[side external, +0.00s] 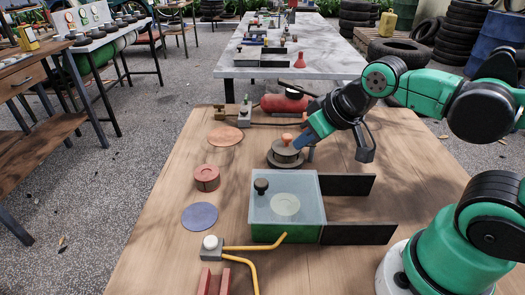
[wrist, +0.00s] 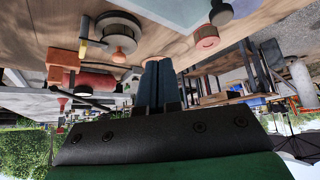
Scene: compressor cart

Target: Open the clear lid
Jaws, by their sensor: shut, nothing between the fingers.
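The clear lid (side external: 300,187) lies flat and closed over a green box (side external: 285,234) in the side view. A black knob (side external: 261,186) stands at its far left part, and a pale round disc shows through it. In the wrist view the lid (wrist: 180,10) is partly cut off at the top edge, with its dark knob (wrist: 221,12) nearby. My gripper (side external: 302,142) is shut and empty, beyond the box and close to the orange knob of a grey round part (side external: 285,157). I cannot tell whether it touches it. The closed fingers (wrist: 158,72) point up in the wrist view.
Two dark panels (side external: 360,234) stick out right of the box. A red cylinder (side external: 206,178), blue disc (side external: 200,216) and orange disc (side external: 225,137) lie left. A red tank (side external: 285,103) lies beyond the grey part. Yellow pipes (side external: 245,262) are in front.

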